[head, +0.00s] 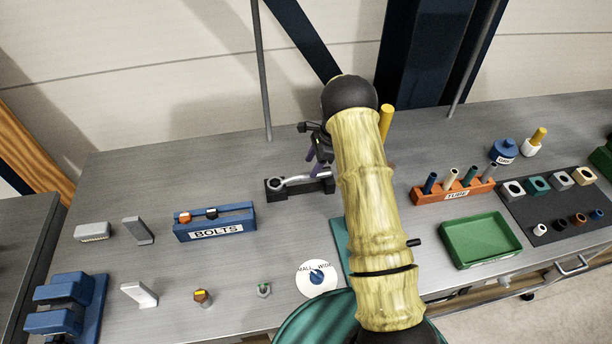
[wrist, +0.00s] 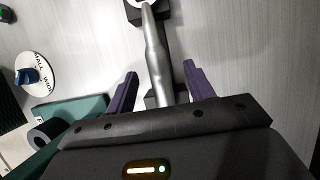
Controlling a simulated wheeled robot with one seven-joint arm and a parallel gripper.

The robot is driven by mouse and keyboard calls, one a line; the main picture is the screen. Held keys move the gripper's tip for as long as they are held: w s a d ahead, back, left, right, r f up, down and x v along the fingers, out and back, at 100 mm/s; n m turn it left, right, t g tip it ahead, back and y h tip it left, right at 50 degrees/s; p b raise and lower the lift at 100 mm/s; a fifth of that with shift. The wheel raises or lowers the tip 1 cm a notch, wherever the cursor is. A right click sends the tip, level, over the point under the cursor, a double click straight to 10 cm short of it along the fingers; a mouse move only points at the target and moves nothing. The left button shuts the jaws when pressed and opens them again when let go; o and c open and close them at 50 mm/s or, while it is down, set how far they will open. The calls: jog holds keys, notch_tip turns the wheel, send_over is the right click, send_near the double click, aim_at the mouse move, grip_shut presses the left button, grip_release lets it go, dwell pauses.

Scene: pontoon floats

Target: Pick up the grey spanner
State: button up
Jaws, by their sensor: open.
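The grey spanner (head: 298,181) rests on a black two-block holder on the grey bench in the head view, its ring end to the left. In the wrist view the spanner (wrist: 153,50) runs from the top down between the purple fingers. My gripper (head: 316,166) is over the right part of the spanner in the head view. In the wrist view my gripper (wrist: 159,76) is open, one finger on each side of the shaft, with gaps showing. The spanner's near end is hidden behind the gripper body.
A blue BOLTS box (head: 215,224) stands left of the holder (head: 275,194). A round dial plate (head: 317,279) lies in front. An orange TUBE rack (head: 453,194) and green tray (head: 480,262) are right of my arm. Bare bench lies behind the BOLTS box.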

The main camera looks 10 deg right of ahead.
aim_at(308, 173)
jog(key=x, duration=0.1)
jog(key=p+x, duration=0.2)
jog(key=x, duration=0.1)
jog(key=shift+s, duration=0.25)
jog(key=shift+w+f, duration=0.1)
jog(key=shift+f, duration=0.25)
jog(key=shift+d+r, duration=0.1)
grip_shut()
